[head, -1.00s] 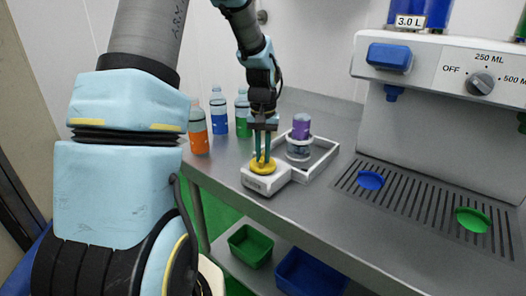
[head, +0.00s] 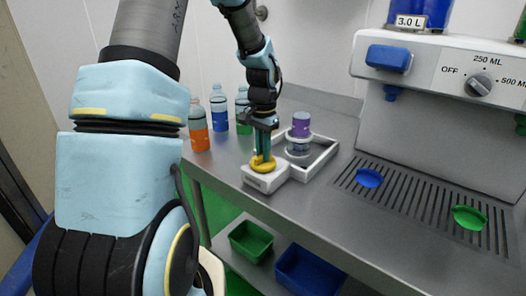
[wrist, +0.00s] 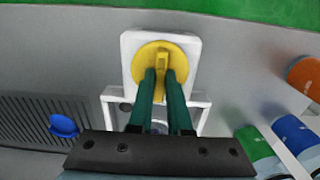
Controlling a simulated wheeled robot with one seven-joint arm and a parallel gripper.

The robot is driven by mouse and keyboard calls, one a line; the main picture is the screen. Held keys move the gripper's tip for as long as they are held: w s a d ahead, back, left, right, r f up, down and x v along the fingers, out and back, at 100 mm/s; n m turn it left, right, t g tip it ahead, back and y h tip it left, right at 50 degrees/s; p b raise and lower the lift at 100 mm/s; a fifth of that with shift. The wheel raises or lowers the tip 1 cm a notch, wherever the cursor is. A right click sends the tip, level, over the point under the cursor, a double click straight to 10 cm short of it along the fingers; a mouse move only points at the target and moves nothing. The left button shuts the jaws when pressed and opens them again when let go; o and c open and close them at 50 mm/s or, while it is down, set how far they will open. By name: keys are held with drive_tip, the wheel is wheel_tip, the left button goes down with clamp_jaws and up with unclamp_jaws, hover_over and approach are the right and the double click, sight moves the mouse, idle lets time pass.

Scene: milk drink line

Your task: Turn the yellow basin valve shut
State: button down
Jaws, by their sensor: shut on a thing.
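The yellow basin valve (head: 263,165) is a round knob on a white block at the front of the white-framed basin (head: 322,163). In the wrist view the yellow valve (wrist: 177,65) shows a raised bar across its middle. My gripper (head: 263,153) points down onto the valve from above. In the wrist view the green fingers of my gripper (wrist: 160,88) are shut on the raised bar, one on each side. The bar's lower end is partly hidden between the fingers.
A purple-topped container (head: 301,125) stands in the basin. Orange (head: 199,130), blue (head: 219,110) and green (head: 243,108) bottles stand behind, to the left. A dispenser with a dial (head: 480,85) is at right, over a drain grate (head: 420,205). Green (head: 251,241) and blue (head: 308,272) bins sit below.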

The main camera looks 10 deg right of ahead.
idle(0.3)
drive_tip(key=c, duration=0.9)
unclamp_jaws()
drive_tip(key=shift+o, duration=0.2)
wheel_tip(320, 180, up, 11)
drive_tip(key=b, duration=0.2)
drive_tip(key=shift+f, duration=0.1)
drive_tip(key=s+a+f+n, duration=0.3)
drive_tip(key=s+a, duration=0.3)
drive_tip(key=a, duration=0.2)
drive_tip(key=s+a+f+n+t, duration=0.1)
drive_tip(key=s+a+f+n, duration=0.2)
drive_tip(key=s+a+n, duration=0.2)
drive_tip(key=s+a, duration=0.2)
drive_tip(key=a, duration=0.1)
drive_tip(key=shift+s+f+t, duration=0.2)
drive_tip(key=shift+f+t, duration=0.05)
drive_tip(key=shift+t, duration=0.05)
